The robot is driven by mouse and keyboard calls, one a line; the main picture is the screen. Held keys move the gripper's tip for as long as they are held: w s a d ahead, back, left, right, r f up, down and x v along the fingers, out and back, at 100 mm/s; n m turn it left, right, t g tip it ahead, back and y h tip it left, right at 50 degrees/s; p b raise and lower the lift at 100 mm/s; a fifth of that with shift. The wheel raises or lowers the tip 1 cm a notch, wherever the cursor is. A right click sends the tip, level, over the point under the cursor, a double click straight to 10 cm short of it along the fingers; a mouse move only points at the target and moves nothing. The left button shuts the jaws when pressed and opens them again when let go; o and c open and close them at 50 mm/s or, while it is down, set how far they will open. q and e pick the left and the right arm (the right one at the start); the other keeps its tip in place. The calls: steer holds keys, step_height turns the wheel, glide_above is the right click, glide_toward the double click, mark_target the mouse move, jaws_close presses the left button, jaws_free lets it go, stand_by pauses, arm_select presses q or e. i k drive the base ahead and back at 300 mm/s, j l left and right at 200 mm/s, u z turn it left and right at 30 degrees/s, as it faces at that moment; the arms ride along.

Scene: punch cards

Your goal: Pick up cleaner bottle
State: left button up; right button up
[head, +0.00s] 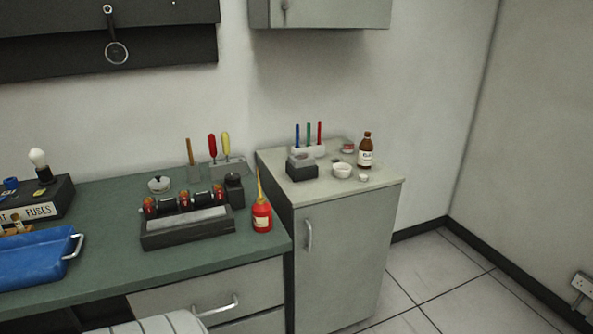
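A small brown bottle (366,151) with a pale label stands upright on top of the grey cabinet, near its back right. It is probably the cleaner bottle, but the label is too small to read. A red bottle (262,215) with a long yellow spout stands at the right end of the green bench. Neither of my grippers is in the head view.
The green bench (110,270) holds a blue tray (32,262) and a rack (188,236). Tiled floor (440,265) lies clear at right.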

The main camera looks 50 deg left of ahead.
mark_target(366, 148)
steer(key=u, duration=1.45)
steer(key=i+l, duration=0.3)
steer(key=i+j+u, duration=0.05)
